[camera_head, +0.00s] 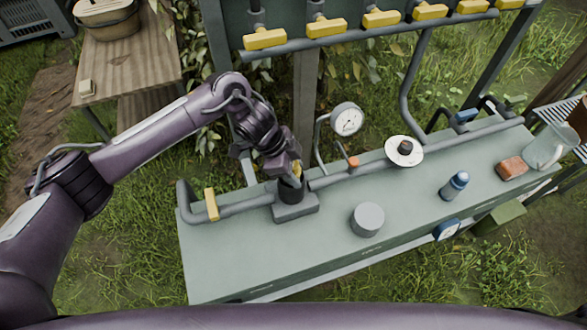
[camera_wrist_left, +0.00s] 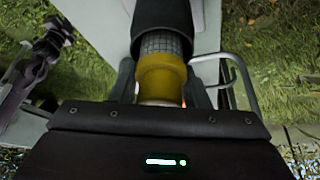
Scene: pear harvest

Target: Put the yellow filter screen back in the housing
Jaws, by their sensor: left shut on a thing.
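The yellow filter screen (camera_wrist_left: 162,80) has a yellow collar and a grey mesh sleeve (camera_wrist_left: 160,45). My left gripper (camera_wrist_left: 160,95) is shut on the collar, one finger on each side. The black filter housing (camera_wrist_left: 163,14) lies straight ahead of the screen, and the far end of the mesh is at its mouth, seemingly partly inside. In the head view my left gripper (camera_head: 287,170) is directly above the upright housing (camera_head: 291,192), which stands on a grey block (camera_head: 296,209) in the pipe line. Only a little yellow shows there. My right gripper is not in view.
A grey round cap (camera_head: 367,219) sits on the green bench (camera_head: 240,260). A pressure gauge (camera_head: 347,119), a white disc (camera_head: 404,151), a blue bottle (camera_head: 454,186), an orange block (camera_head: 512,168) and a clear jug (camera_head: 542,152) are to the right. A yellow valve handle (camera_head: 211,204) stands left of the housing.

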